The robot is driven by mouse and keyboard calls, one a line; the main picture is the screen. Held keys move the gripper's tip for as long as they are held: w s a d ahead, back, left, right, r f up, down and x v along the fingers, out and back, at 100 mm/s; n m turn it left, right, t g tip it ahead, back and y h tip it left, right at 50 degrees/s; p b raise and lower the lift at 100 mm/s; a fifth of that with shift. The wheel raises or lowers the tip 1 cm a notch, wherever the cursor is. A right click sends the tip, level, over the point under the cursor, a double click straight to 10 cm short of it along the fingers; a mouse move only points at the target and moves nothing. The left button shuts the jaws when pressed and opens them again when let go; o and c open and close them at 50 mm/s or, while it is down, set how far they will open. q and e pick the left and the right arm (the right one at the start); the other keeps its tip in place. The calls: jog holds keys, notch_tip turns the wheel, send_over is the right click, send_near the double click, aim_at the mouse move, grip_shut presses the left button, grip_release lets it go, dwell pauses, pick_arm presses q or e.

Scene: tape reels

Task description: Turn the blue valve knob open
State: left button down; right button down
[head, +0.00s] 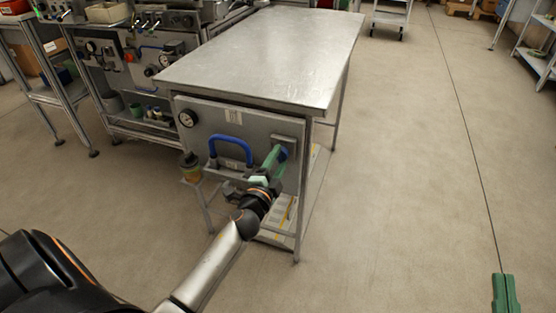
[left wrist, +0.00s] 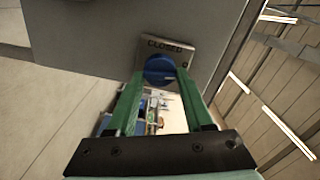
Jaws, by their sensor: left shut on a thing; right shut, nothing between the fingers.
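The blue valve knob (left wrist: 159,68) sits on a metal plate (left wrist: 180,48) marked "CLOSED" in the left wrist view. My left gripper (left wrist: 160,82) has its two green fingers on either side of the knob, shut on it. In the head view my left gripper (head: 277,157) reaches the right part of the table's front panel; the knob shows there only as a small dark blue patch, mostly hidden by the fingers. My right gripper (head: 505,292) shows only as green fingers at the lower right edge, shut and empty, away from the panel.
The grey panel (head: 205,140) hangs under a steel table (head: 265,60). It carries a blue curved handle (head: 232,140) and a round gauge (head: 188,118). The floor on the right (head: 420,170) is clear.

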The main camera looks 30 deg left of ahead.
pick_arm(q)
jog(key=shift+m, duration=0.6)
pick_arm(e)
jog(key=shift+f, duration=0.15)
pick_arm(q)
jog(key=shift+c, duration=1.5)
grip_release()
jog(key=shift+s, duration=0.1)
jog(key=b+v, duration=0.1)
jog(key=v, duration=1.1)
jog(key=shift+s, duration=0.25)
pick_arm(e)
jog(key=s+r+n+t+y, duration=0.2)
jog(key=s+r+y, duration=0.1)
jog(key=r, duration=0.3)
jog(key=shift+a+r+n, duration=0.3)
jog(key=shift+r+n, duration=0.05)
jog(key=shift+n, duration=0.05)
